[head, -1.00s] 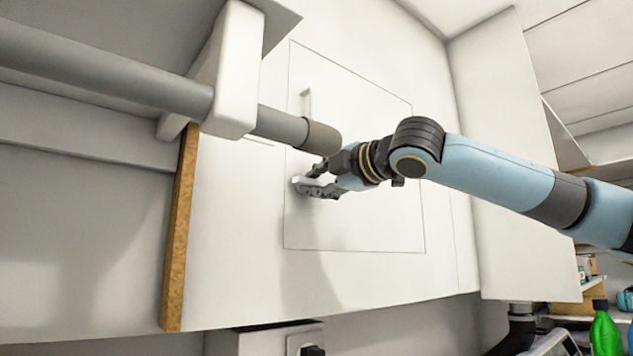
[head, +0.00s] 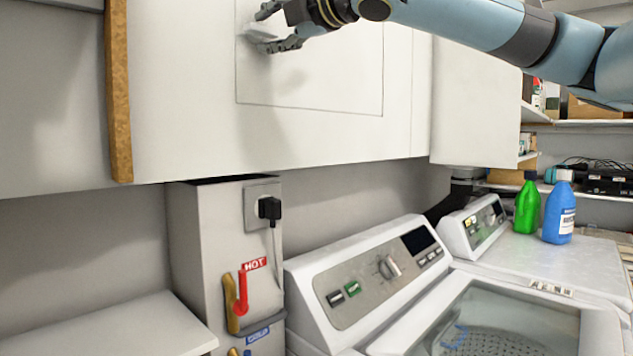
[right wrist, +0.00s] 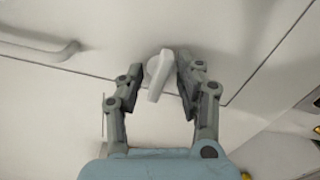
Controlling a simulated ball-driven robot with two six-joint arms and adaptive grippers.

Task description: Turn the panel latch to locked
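The panel latch (right wrist: 158,75) is a small white turn handle. In the right wrist view it points down and slightly left, between my right gripper's fingers (right wrist: 160,77). The right finger is very close to it; I cannot tell whether it touches. In the head view my right gripper (head: 268,28) is open around the latch (head: 257,32), near the top edge of the picture. The latch is on a flat white panel (head: 330,85) outlined in a cabinet front. The panel's top is out of the head view. My left gripper is not in view.
A bar handle (right wrist: 40,50) is at the left of the right wrist view. Below the cabinet are a grey box (head: 205,240) with a red HOT lever, a washing machine (head: 375,270), a green bottle (head: 527,205) and a blue bottle (head: 559,210).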

